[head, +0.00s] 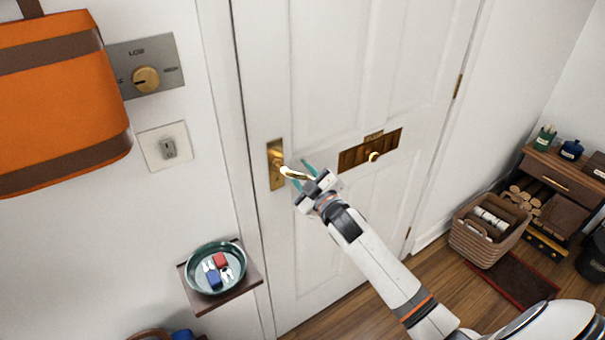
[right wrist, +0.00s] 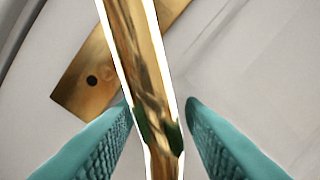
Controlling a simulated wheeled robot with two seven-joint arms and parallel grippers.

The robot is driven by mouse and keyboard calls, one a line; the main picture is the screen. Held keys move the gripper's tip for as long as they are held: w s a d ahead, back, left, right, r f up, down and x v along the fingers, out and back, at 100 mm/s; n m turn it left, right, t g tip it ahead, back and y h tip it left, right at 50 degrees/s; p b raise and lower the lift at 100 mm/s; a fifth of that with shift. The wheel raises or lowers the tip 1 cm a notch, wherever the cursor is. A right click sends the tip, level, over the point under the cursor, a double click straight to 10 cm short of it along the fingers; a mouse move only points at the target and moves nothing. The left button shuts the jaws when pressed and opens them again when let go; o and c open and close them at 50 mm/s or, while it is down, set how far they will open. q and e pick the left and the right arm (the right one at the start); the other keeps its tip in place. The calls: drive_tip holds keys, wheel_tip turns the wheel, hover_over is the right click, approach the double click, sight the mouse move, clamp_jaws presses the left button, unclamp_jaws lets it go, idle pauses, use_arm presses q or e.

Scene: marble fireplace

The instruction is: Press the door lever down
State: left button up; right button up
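The brass door lever (head: 293,173) sticks out to the right from its brass plate (head: 275,165) on the white panelled door (head: 340,80). It looks about level. My right gripper (head: 309,175) is at the lever's free end, with its teal fingers apart. In the right wrist view the lever (right wrist: 143,80) runs between the two open fingers (right wrist: 160,125), with a gap showing on the right side; contact on the left is unclear. The brass plate (right wrist: 85,85) lies behind it. My left gripper is not in view.
A brass letter slot (head: 370,150) is right of the lever. A small shelf (head: 255,277) with a dish (head: 240,255) of keys juts out lower left. An orange bag (head: 60,100) hangs upper left. A basket (head: 485,240) stands on the floor at right.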

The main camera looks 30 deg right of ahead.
drive_tip(key=s+b, duration=0.1)
drive_tip(key=s, duration=1.1)
drive_tip(key=shift+d+f+b, duration=0.2)
drive_tip(key=shift+f+b, duration=0.1)
drive_tip(key=shift+f, duration=0.15)
drive_tip(key=s+f+m+g+h, duration=0.15)
drive_tip(key=s+f+g, duration=0.25)
drive_tip(key=f, duration=1.3)
drive_tip(key=s+f+m+g, duration=0.3)
drive_tip(key=s+f+g, duration=0.15)
drive_tip(key=f, duration=1.35)
drive_tip(key=s+a+f+g, duration=0.2)
drive_tip(key=s+f, duration=0.5)
drive_tip(key=s, duration=0.4)
drive_tip(key=s+a+f+m+g, duration=0.1)
drive_tip(key=s+a+f+g, duration=0.2)
drive_tip(key=s+f, duration=0.4)
drive_tip(key=s+a+f+g, duration=0.3)
drive_tip(key=s+f, duration=0.4)
drive_tip(key=s, duration=0.8)
drive_tip(key=shift+s+f+g+y, duration=0.2)
drive_tip(key=shift+s+g+y, duration=0.15)
drive_tip(key=shift+g+y, duration=0.15)
